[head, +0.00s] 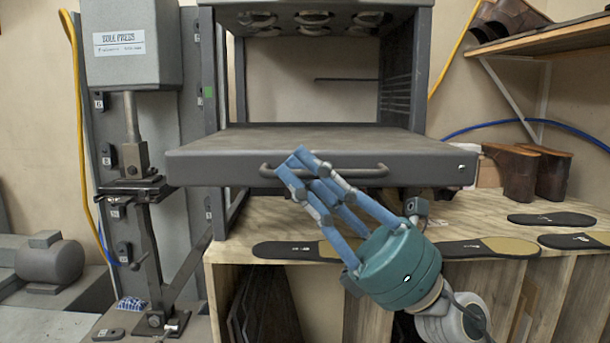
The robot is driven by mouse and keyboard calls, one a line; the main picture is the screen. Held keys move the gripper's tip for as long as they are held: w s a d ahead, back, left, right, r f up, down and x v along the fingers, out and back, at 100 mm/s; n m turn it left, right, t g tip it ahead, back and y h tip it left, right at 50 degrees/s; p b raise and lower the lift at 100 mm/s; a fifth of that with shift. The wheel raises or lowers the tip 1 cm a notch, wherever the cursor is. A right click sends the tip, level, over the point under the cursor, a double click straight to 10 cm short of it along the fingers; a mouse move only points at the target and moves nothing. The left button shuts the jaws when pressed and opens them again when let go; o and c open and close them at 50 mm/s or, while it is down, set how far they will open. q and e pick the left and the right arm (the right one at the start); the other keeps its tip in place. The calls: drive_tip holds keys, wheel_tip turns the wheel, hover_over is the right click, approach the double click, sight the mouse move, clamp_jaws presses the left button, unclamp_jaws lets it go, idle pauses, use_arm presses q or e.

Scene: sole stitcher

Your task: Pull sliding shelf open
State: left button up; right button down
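The sliding shelf (412,150) is a thick dark grey slab in a grey metal frame, jutting out toward me over the wooden bench. Its bar handle (372,172) runs across the front face. My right gripper (292,162), with blue fingers and a teal palm, reaches up from the lower right. Its fingers cross the left and middle part of the handle, with the tips at about handle height. The fingers hide part of the bar, and I cannot tell whether they touch it or close around it. My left gripper is not in view.
A sole press (130,60) stands close on the left. The wooden bench (480,215) below holds dark soles (290,250) and brown boots (520,172). A wall shelf (555,38) with shoes is at upper right. Open space lies in the frame above the slab.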

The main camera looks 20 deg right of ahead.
drive_tip(key=c, duration=1.9)
unclamp_jaws()
drive_tip(key=shift+c, duration=0.2)
drive_tip(key=v, duration=1.2)
drive_tip(key=shift+d, duration=0.1)
